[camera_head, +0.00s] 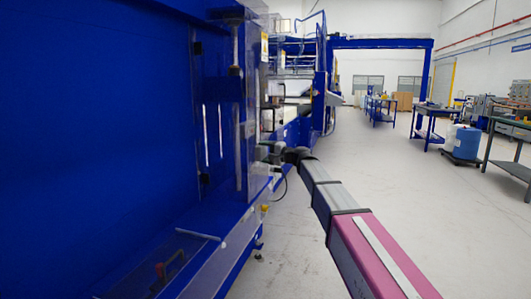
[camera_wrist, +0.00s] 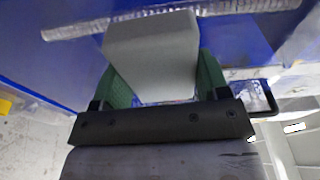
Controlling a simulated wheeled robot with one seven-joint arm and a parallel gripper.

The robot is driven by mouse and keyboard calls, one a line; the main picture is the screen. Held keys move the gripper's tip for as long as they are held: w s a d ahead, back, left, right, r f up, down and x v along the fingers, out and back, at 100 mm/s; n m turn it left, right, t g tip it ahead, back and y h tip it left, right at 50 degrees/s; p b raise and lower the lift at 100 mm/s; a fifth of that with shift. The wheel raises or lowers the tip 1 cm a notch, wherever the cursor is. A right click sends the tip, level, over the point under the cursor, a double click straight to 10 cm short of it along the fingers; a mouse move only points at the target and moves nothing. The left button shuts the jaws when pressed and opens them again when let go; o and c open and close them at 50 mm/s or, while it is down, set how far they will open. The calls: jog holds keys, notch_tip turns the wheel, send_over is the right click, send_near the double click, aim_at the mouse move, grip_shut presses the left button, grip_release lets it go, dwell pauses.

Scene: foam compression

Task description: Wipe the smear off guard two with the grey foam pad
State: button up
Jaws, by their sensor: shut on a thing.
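The grey foam pad (camera_wrist: 152,48) is between the two green fingers of my gripper (camera_wrist: 160,75) in the wrist view. My gripper is shut on it, and the pad sticks out beyond the fingertips. Blue machine surface lies behind the pad; I cannot tell whether they touch. In the head view my gripper (camera_head: 268,152) is small and partly hidden, close to the right edge of a clear guard panel (camera_head: 254,160) on the blue machine. I cannot tell which guard is guard two. No smear can be made out clearly.
The blue machine (camera_head: 90,120) fills the left of the head view. A ribbed pale strip (camera_wrist: 120,26) crosses the top of the wrist view. Open grey floor (camera_head: 350,155) lies to the right, with blue workbenches (camera_head: 432,122) and a blue drum (camera_head: 466,142) farther off.

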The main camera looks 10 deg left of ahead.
aim_at(262, 154)
jog(key=shift+s+a, duration=0.15)
jog(key=shift+s, duration=1.2)
jog(key=shift+c, duration=0.3)
jog(key=shift+s, duration=0.65)
jog(key=shift+c, duration=0.6)
jog(key=shift+a, duration=0.1)
jog(key=shift+w+v, duration=0.2)
jog(key=shift+v, duration=0.8)
jog(key=shift+w+v, duration=0.2)
jog(key=shift+v, duration=0.85)
jog(key=shift+w+v, duration=0.15)
jog(key=shift+v, duration=0.85)
jog(key=shift+w+v, duration=0.2)
jog(key=shift+v, duration=0.6)
jog(key=shift+w+v, duration=0.15)
jog(key=shift+v, duration=0.65)
